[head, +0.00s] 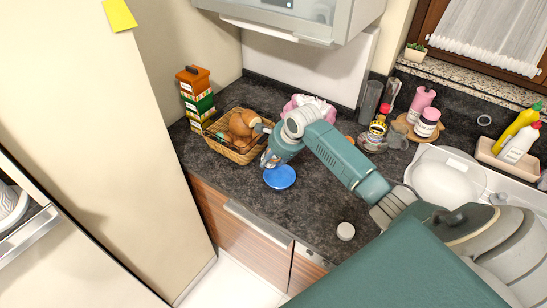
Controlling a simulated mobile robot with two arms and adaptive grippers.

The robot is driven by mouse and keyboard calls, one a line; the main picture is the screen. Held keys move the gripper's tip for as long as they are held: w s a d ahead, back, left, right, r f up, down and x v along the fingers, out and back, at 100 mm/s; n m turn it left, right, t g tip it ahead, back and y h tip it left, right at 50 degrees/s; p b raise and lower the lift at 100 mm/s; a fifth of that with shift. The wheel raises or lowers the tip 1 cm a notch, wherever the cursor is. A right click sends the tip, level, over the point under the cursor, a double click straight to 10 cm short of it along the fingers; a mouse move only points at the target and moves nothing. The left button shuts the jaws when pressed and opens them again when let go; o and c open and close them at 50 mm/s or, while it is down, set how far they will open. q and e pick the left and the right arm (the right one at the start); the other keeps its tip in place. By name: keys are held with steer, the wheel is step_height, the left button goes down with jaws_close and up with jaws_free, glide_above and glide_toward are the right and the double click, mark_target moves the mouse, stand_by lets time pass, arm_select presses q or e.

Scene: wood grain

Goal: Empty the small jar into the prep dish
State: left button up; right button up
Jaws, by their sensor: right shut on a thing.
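The blue round prep dish (280,177) lies on the dark countertop, near the front edge. My right gripper (269,160) reaches in from the right and is just above and behind the dish's left rim. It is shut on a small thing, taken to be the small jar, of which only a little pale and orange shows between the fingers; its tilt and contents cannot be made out. The inside of the dish looks plain blue. My left gripper is not in view.
A wicker basket (236,151) with brown items stands close to the left of my gripper. A white round lid-like piece (345,231) lies near the counter's front edge. Bottles and jars (426,122) stand at the back right, beside the sink (446,180). The counter between dish and white piece is clear.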

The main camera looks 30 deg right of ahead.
steer(key=shift+r, duration=0.2)
steer(key=shift+f, duration=0.1)
steer(key=shift+f+t, duration=0.2)
steer(key=shift+t, duration=0.1)
steer(key=shift+w+f+t+b, duration=0.15)
steer(key=shift+t+b, duration=0.2)
steer(key=shift+t, duration=0.45)
steer(key=shift+r, duration=0.35)
steer(key=shift+w+f, duration=0.1)
